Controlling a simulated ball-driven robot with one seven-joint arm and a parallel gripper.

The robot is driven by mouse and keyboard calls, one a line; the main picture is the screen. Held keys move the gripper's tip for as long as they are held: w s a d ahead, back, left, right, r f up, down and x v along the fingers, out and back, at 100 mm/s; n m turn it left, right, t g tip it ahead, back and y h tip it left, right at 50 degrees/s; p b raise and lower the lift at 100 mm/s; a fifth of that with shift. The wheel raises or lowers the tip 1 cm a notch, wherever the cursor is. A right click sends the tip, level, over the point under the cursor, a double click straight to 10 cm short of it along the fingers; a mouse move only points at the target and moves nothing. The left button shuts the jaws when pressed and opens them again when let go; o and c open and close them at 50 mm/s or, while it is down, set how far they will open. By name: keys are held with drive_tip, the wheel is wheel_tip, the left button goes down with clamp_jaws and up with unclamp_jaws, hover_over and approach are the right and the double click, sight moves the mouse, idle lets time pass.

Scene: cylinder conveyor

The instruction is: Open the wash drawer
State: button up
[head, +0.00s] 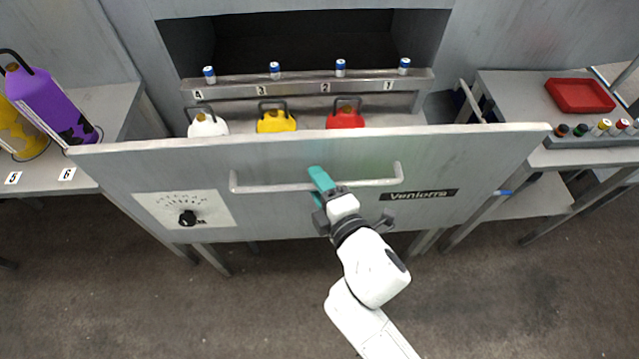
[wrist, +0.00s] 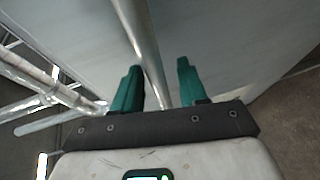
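The wash drawer's wide grey front panel (head: 290,150) spans the middle of the head view, with a dial at its left and a "Venierra" label. Its long metal bar handle (head: 262,188) runs across the panel. My gripper (head: 322,182) is at the middle of this handle. In the wrist view, the teal fingers of my gripper (wrist: 159,66) are apart on either side of the handle bar (wrist: 150,50), with a gap visible on the right. The panel stands in front of several jugs; I cannot tell how far out the drawer is.
White (head: 207,124), yellow (head: 276,120) and red (head: 345,117) jugs stand behind the panel, below a ledge with small blue-capped vials. A purple bottle (head: 48,102) stands on the left table; a red tray (head: 579,95) lies on the right table. The floor in front is clear.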

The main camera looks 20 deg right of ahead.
drive_tip(key=s+r+b, duration=0.1)
drive_tip(key=s+r, duration=0.1)
drive_tip(key=s, duration=0.8)
drive_tip(key=shift+s+d+b, duration=0.3)
drive_tip(key=shift+d+b, duration=0.05)
drive_tip(key=shift+d, duration=0.1)
drive_tip(key=s+d+f+m+g+h, duration=0.4)
drive_tip(key=d+f+m+g, duration=0.3)
drive_tip(key=d+f+m, duration=0.35)
drive_tip(key=s+d+f+m+g+y, duration=0.2)
drive_tip(key=s+f+m+g, duration=0.2)
drive_tip(key=s+m+g, duration=0.4)
drive_tip(key=s, duration=0.2)
drive_tip(key=shift+s, duration=0.35)
